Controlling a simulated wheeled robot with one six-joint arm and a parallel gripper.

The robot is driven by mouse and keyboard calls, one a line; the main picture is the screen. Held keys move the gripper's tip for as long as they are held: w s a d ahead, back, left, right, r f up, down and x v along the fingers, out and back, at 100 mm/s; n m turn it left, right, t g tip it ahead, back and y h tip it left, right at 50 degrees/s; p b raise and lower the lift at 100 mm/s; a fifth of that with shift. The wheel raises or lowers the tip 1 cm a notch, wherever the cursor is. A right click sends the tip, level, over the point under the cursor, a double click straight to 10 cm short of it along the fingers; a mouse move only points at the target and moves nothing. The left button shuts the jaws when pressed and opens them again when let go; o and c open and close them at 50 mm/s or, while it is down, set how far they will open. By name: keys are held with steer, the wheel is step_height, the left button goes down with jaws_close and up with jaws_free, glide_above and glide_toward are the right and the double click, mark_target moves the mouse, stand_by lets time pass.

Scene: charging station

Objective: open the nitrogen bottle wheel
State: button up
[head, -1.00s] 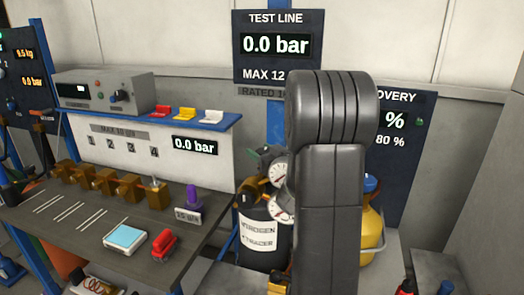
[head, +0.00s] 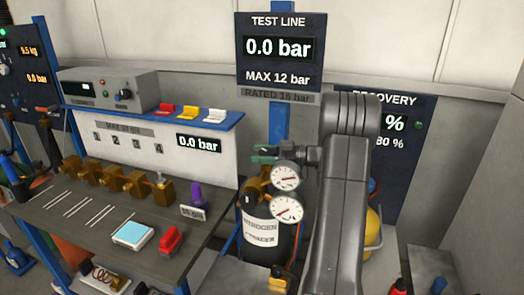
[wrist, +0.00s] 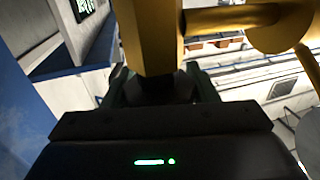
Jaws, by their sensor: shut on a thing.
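The nitrogen bottle (head: 262,232) is black with a white label and stands behind the right end of the workbench in the head view. Its brass valve (head: 254,188) sits on top, with two round white gauges beside it. My gripper (head: 264,153) reaches in from the right at the top of the valve. In the wrist view its dark green fingers (wrist: 163,88) are closed around a dark part under the brass valve body (wrist: 150,38). This part appears to be the wheel, mostly hidden by the fingers, so its turn cannot be read.
The upper gauge (head: 286,177) is close below my gripper. The test line display (head: 278,48) above reads 0.0 bar. The workbench (head: 110,222) at left holds brass fittings, a pale blue device and a red item. A yellow cylinder (head: 374,228) is partly behind my arm.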

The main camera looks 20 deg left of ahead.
mark_target(261, 152)
steer(key=shift+s+n+g+h, duration=0.1)
steer(key=shift+n+g+h, duration=0.4)
steer(key=shift+n+g, duration=0.6)
steer(key=shift+g, duration=0.3)
steer(key=o, duration=1)
steer(key=shift+r, duration=0.1)
step_height(261, 152, up, 10)
steer(key=shift+f+b, duration=0.1)
steer(key=shift+b, duration=0.35)
